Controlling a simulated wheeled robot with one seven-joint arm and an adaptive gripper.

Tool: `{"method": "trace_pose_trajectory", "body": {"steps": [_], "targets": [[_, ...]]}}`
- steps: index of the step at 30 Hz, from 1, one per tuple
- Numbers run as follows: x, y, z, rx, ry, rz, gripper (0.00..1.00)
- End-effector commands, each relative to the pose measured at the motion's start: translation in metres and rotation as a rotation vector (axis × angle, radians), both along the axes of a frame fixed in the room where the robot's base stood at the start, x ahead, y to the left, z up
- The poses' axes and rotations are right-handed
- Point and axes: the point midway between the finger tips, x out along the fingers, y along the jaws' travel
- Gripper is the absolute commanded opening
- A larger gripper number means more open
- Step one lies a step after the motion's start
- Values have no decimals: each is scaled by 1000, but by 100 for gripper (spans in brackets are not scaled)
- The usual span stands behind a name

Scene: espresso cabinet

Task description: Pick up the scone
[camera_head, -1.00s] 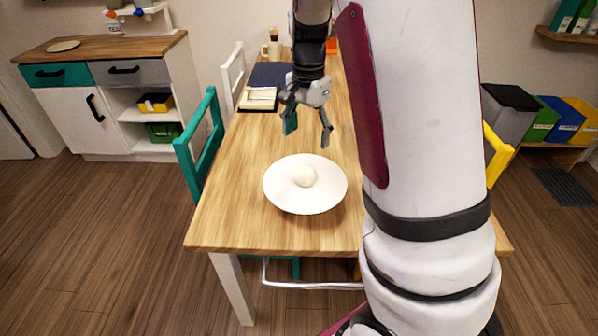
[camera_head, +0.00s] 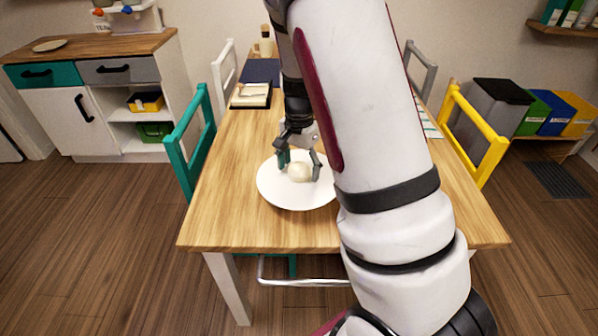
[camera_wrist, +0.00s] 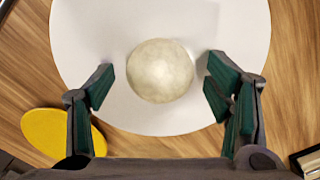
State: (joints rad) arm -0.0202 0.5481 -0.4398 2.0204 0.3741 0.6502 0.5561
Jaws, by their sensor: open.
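The scone (camera_head: 299,173) is a pale round ball on a white plate (camera_head: 285,196) near the front of the wooden table. In the wrist view the scone (camera_wrist: 160,71) lies near the middle of the plate (camera_wrist: 85,30), between and a little beyond my fingertips. My gripper (camera_head: 299,163) is low over the plate, with its fingers on either side of the scone. In the wrist view my gripper (camera_wrist: 157,82) is open, with a gap between each finger and the scone. My arm hides the right part of the plate in the head view.
The wooden table (camera_head: 225,215) is bare left of the plate. A teal chair (camera_head: 190,140) stands at the left, a yellow chair (camera_head: 475,130) at the right. A tray (camera_head: 251,95) and a dark mat (camera_head: 262,70) lie farther back. A yellow disc (camera_wrist: 45,130) shows in the wrist view.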

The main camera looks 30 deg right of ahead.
Motion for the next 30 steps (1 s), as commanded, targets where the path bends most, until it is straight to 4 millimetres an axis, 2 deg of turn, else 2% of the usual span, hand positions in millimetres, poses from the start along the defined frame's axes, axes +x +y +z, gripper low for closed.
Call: {"method": "trace_pose_trajectory", "body": {"steps": [7,14,25,30], "targets": [[0,0,-2,0,0,0,72],[0,0,-2,0,0,0,21],[0,0,1,0,-1,0,21],[0,0,12,1,-2,-1,21]]}}
